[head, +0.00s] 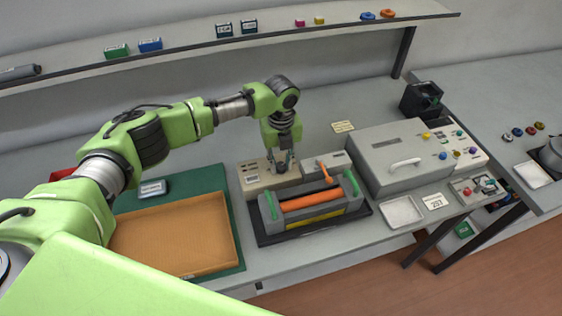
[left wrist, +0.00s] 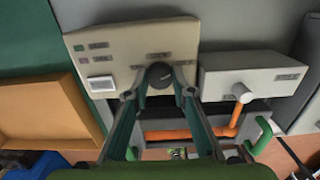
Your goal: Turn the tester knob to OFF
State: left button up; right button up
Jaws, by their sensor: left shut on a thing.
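The tester is a beige box (head: 256,178) at the back of the bench, left of the middle in the head view; its panel (left wrist: 112,48) fills the top of the left wrist view. The dark round tester knob (left wrist: 159,75) is on the panel's lower edge. My left gripper (head: 283,169) reaches down to the tester from above. Its fingertips (left wrist: 160,88) are shut on the knob, one on each side. The knob's pointer is hidden, and the panel labels are too small to read. My right gripper is not in view.
A cradle with an orange roller (head: 311,199) stands right in front of the tester. A grey box (left wrist: 250,80) with an orange lever is beside it. An orange tray (head: 172,240) lies left, and a large grey machine (head: 385,150) stands right. A shelf (head: 180,42) runs behind.

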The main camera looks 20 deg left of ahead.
pick_arm(q)
jog(key=n+p, duration=0.2)
jog(key=n, duration=0.2)
jog(key=shift+r, duration=0.1)
jog(key=n+p, duration=0.2)
jog(key=n, duration=0.1)
jog(key=shift+n, duration=0.3)
jog(key=n+p, duration=0.2)
jog(key=n, duration=0.2)
jog(key=shift+n+p, duration=0.3)
jog(key=n+p, duration=0.1)
jog(key=n, duration=0.2)
jog(key=shift+n+p, duration=0.3)
jog(key=shift+p, duration=0.1)
jog(key=n+p, duration=0.1)
jog(key=n, duration=0.3)
jog(key=shift+w+n, duration=0.1)
jog(key=shift+n, duration=0.2)
jog(key=n, duration=0.3)
jog(key=shift+p, duration=0.3)
jog(key=shift+n, duration=1.7)
